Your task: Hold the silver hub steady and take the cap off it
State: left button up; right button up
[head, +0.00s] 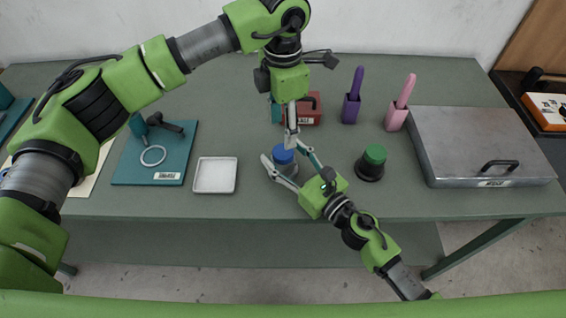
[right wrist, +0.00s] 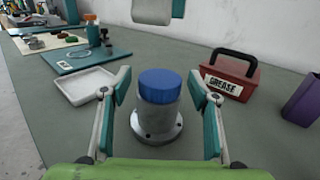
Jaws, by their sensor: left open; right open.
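The silver hub (right wrist: 157,125) stands upright on the bench, with a round flange at its base and a blue cap (right wrist: 160,86) on top. In the head view the blue cap (head: 284,155) shows, and the hub is mostly hidden by my grippers. My right gripper (right wrist: 161,88) is open, with one finger on each side of the hub and gaps between them and it. It comes from the front right in the head view (head: 286,162). My left gripper (head: 291,142) is open and points down above the cap; part of it shows at the top of the right wrist view.
A red grease box (right wrist: 232,75) stands behind the hub. A white tray (head: 215,190) is to the left, beside a teal board (head: 125,176). A dark hub with a green cap (head: 375,154) stands to the right, before a large grey case (head: 450,175). Purple (head: 352,108) and pink (head: 396,118) holders stand behind.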

aim_at(283, 151)
grip_shut()
pick_arm(q)
jog(key=m, duration=0.6)
jog(key=shift+m, duration=0.3)
jog(key=m, duration=0.6)
jog(key=shift+m, duration=0.4)
jog(key=m, duration=0.8)
jog(key=shift+m, duration=0.3)
jog(key=m, duration=0.9)
jog(key=shift+f, duration=4)
pick_arm(e)
jog(key=shift+f, duration=0.1)
